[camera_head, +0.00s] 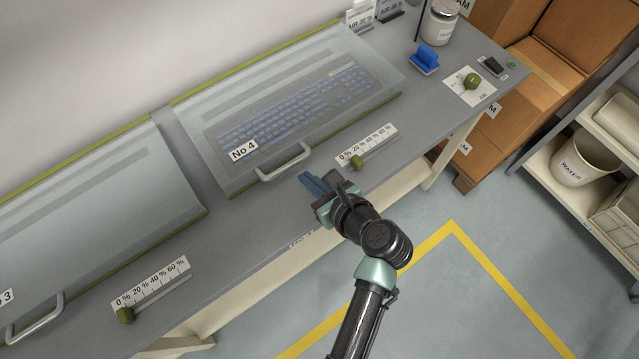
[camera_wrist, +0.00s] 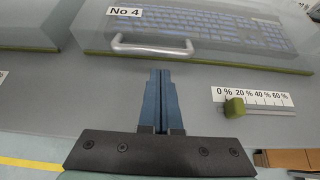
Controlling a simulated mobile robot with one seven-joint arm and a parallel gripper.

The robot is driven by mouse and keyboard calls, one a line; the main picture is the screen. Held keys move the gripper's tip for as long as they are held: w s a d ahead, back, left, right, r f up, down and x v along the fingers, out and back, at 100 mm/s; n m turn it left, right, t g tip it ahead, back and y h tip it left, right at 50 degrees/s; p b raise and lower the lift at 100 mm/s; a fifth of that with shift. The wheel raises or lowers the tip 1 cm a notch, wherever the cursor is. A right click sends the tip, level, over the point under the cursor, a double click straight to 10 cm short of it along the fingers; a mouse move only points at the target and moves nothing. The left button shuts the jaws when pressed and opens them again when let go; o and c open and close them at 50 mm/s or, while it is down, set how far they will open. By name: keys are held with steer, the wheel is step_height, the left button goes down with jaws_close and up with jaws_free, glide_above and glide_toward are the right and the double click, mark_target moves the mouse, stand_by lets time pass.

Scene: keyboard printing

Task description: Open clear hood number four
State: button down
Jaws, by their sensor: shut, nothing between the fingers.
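Clear hood number four (camera_head: 360,70) is down over a keyboard (camera_head: 290,108) with bluish keys. It carries a "No 4" label (camera_head: 243,150) and a metal handle (camera_head: 284,163) at its front edge. In the wrist view the handle (camera_wrist: 150,50) lies just beyond the fingertips, near the top. My gripper (camera_head: 308,180) is in front of the hood, a little right of and nearer than the handle. Its blue fingers (camera_wrist: 160,75) are shut together, empty and apart from the handle.
A percent scale with a green slider knob (camera_head: 356,162) sits right of the handle. Hood number three (camera_head: 90,215) stands at the left with its own scale (camera_head: 152,285). A blue stamp-like object (camera_head: 425,58) and a jar (camera_head: 439,22) are at the far right. Bare grey bench lies before the hood.

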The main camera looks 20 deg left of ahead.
steer(key=shift+x, duration=1.9)
steer(key=shift+r, duration=0.15)
